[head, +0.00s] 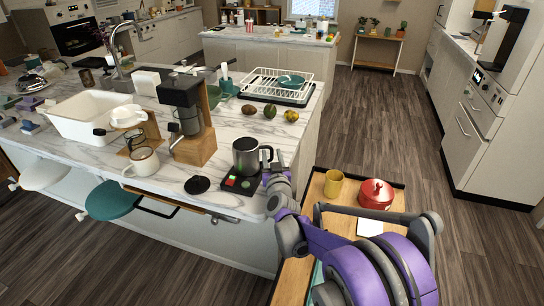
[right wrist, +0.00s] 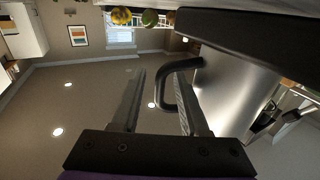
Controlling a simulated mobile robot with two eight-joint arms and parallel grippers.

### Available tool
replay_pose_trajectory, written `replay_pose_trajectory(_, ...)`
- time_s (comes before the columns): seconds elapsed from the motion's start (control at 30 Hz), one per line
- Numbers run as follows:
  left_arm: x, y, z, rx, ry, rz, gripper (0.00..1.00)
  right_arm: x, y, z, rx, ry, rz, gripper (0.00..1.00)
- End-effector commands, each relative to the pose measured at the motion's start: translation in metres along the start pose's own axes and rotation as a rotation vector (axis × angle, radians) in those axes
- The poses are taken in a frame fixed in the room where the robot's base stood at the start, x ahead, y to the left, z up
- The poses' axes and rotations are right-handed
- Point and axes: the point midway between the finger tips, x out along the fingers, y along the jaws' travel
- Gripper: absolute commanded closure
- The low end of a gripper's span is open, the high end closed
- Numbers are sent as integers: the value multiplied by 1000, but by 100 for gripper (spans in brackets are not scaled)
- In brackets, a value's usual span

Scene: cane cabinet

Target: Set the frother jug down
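The frother jug (head: 246,157) is a dark metal jug with a black handle. It is upright at the black frother base (head: 240,184), which has red and green lights, near the front edge of the marble counter. My right gripper (head: 268,172) is at the jug's handle side. In the right wrist view the jug's shiny body (right wrist: 230,95) fills the right, and its handle (right wrist: 168,85) lies between my open right fingers (right wrist: 158,102). One finger passes inside the handle loop; a gap shows between the handle and the other finger. My left gripper is out of view.
A black lid (head: 197,184) lies left of the base. A coffee grinder (head: 185,120) on a wooden block stands behind left. Avocados and a lemon (head: 291,116) lie behind. A wooden cart right holds a yellow cup (head: 333,183) and red pot (head: 376,195).

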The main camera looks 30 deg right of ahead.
Motion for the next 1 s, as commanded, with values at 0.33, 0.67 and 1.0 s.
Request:
replay_pose_trajectory(0.33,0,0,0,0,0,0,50,-12,0,-2,0,0,-1,56)
replay_pose_trajectory(0.67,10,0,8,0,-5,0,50,-83,0,-2,0,0,-1,56)
replay_pose_trajectory(1.0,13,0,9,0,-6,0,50,-119,0,-2,0,0,0,56)
